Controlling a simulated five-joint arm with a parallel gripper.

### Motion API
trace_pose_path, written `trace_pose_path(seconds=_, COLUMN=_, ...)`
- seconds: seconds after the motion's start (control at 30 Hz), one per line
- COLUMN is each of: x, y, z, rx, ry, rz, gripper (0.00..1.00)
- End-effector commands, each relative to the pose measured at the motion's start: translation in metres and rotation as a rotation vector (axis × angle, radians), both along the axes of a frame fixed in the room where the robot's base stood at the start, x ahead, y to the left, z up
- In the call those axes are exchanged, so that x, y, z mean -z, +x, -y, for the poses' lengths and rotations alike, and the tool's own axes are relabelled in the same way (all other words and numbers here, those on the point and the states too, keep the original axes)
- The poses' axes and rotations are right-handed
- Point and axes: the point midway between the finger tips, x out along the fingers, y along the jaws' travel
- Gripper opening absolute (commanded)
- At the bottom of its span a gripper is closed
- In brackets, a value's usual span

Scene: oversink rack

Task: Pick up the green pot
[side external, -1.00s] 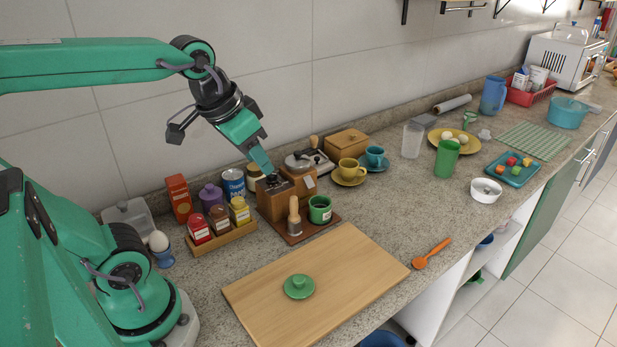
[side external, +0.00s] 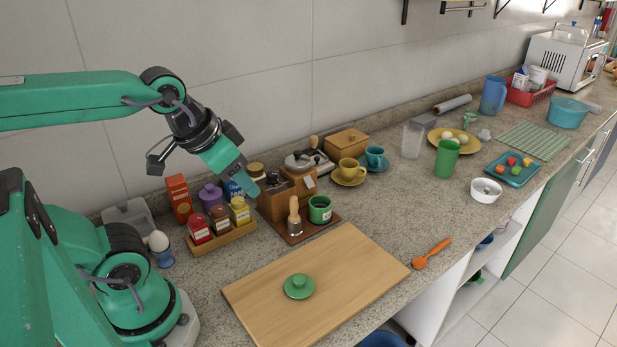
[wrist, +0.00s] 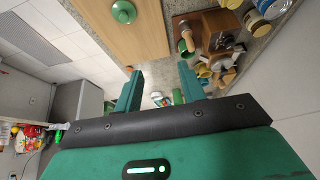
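The small green pot (side external: 320,209) stands upright on the brown board beside the wooden coffee grinder in the side external view. It has a pale label on its side. In the wrist view the green pot (wrist: 186,46) shows beyond the fingers, nearer the right finger. My gripper (side external: 251,188) hangs in the air to the left of the pot and higher than it. In the wrist view my gripper (wrist: 160,88) has its two fingers wide apart, with nothing held between them. A green lid (side external: 299,287) with a knob lies on the wooden cutting board.
A wooden pestle-like tool (side external: 294,216) stands just left of the pot, and the coffee grinder (side external: 275,198) stands behind it. A spice rack (side external: 222,238) with several jars is at left. The cutting board (side external: 350,260) lies in front. A yellow cup (side external: 349,168) stands behind right.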

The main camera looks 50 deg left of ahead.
Motion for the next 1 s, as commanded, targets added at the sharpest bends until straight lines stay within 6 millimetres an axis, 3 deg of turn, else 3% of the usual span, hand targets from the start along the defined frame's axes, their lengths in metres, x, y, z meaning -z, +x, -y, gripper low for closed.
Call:
trace_pose_path(seconds=0.4, x=0.0, y=0.0001, z=0.0, rx=0.0, ry=0.0, rz=0.0, gripper=0.42)
trace_pose_path(seconds=0.6, x=-0.0001, y=0.0002, z=0.0, rx=0.0, ry=0.0, rz=0.0, gripper=0.79)
trace_pose_path(seconds=1.0, x=-0.001, y=0.0027, z=-0.0005, rx=0.007, ry=0.005, rz=-0.005, gripper=0.79)
